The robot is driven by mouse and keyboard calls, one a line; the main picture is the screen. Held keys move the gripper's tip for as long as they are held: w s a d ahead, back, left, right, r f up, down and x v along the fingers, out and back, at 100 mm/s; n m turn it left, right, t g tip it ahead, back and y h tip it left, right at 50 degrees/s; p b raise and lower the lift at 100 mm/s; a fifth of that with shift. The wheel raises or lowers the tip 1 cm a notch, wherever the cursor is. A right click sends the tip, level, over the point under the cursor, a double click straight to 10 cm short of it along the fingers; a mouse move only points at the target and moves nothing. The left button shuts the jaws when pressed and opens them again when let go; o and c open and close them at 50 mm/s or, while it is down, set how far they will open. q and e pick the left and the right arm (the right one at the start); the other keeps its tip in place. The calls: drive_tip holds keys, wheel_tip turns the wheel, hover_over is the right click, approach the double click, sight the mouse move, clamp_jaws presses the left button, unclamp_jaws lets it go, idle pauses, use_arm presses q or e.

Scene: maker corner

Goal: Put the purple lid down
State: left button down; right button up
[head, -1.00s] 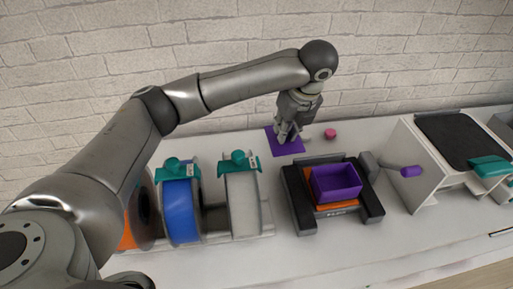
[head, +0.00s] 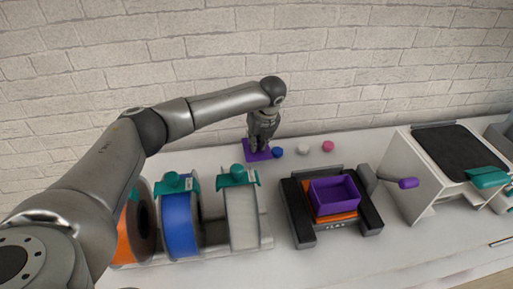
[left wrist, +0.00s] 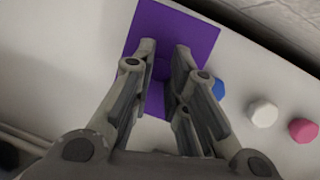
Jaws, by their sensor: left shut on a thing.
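The purple lid (head: 255,155) is a flat square at the back of the white counter, close to the brick wall. My left gripper (head: 259,143) points down over it. In the left wrist view the lid (left wrist: 172,28) lies flat under my left fingers (left wrist: 165,60), which are shut on a small purple knob at its middle. I cannot tell whether the lid touches the counter. My right gripper is in neither view.
A blue piece (head: 277,152), a white piece (head: 303,150) and a pink piece (head: 328,146) stand right of the lid. An open purple box (head: 334,207) sits on a dark machine (head: 304,226). Spools with teal-topped holders (head: 181,225) stand in front. Counter between is clear.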

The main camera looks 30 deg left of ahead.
use_arm(q)
drive_tip(key=shift+d+x, duration=0.15)
drive_tip(key=shift+x, duration=0.7)
drive_tip(key=shift+d+x, duration=0.2)
drive_tip(key=shift+x, duration=0.6)
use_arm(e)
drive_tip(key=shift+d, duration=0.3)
use_arm(q)
drive_tip(key=shift+s+f, duration=0.2)
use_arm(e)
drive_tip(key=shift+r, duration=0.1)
use_arm(q)
drive_tip(key=c, duration=1.4)
unclamp_jaws()
drive_tip(key=v, duration=1.2)
drive_tip(key=shift+r, duration=0.15)
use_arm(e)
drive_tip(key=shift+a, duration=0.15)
